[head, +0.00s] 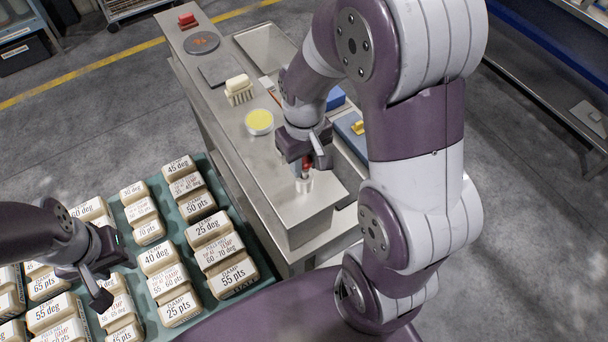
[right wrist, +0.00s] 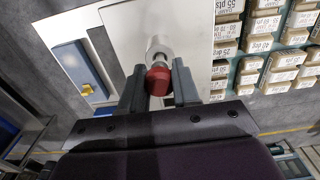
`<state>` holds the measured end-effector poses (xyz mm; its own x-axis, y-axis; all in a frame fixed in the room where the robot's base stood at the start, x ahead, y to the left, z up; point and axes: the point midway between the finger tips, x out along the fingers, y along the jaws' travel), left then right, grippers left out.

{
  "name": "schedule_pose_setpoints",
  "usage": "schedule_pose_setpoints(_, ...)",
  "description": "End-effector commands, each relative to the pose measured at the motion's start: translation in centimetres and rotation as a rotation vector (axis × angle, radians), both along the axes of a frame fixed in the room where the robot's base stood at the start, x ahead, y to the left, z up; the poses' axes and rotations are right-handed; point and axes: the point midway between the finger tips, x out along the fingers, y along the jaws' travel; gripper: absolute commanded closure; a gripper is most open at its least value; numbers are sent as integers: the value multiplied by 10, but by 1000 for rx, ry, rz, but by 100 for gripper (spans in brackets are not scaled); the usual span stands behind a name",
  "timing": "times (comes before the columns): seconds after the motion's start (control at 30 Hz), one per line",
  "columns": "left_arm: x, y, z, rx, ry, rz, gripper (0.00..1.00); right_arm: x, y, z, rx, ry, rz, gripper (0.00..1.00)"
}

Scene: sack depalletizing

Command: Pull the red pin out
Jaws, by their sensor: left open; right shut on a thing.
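The red pin (right wrist: 157,81) shows in the right wrist view between the fingers of my right gripper (right wrist: 158,88). Its metal shaft runs into a pale round socket (right wrist: 156,45) on the steel bench. In the head view the red pin (head: 307,163) is partly hidden by my right gripper (head: 308,160), with the socket (head: 305,185) just below it. My right gripper is shut on the red head. My left gripper (head: 99,283) is open and empty above the labelled sacks at the left.
The steel bench (head: 222,100) carries a yellow disc (head: 259,121), a brush (head: 239,88), a grey plate (head: 220,69) and a red block (head: 187,20). A blue panel with a yellow handle (head: 357,127) lies right of the pin. Several labelled sacks (head: 208,228) rest on a green pallet (head: 209,170).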

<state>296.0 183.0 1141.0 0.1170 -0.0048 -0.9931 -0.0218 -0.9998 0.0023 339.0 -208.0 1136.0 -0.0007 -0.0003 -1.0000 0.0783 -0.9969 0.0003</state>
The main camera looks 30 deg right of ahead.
Motion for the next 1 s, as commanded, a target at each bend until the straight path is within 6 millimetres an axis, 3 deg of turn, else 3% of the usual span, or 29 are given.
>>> schedule_pose_setpoints(1.0, 0, 0, 53, 0, 0, 0, 57, 0, 0, 54, 0, 0, 0, 96)
